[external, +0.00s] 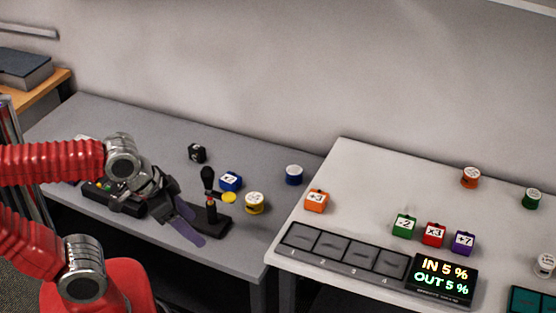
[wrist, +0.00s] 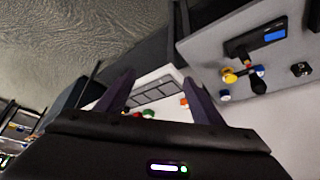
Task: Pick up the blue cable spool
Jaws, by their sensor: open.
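The blue cable spool (external: 294,174) stands upright with a pale top near the right end of the grey table, close to the wall. In the wrist view a small blue and white thing (wrist: 225,96), which looks like this spool, lies to the right of my fingers. My gripper (external: 195,228) is open, with purple fingers, over the front of the grey table, to the left of the spool and well apart from it. In the wrist view the jaws (wrist: 159,76) are spread with nothing between them.
A blue cube (external: 231,181), a yellow spool (external: 255,202) and a black joystick stand (external: 210,215) lie between my gripper and the blue spool. A small black object (external: 197,153) is behind. The white table (external: 360,190) with an orange cube (external: 316,201) adjoins on the right.

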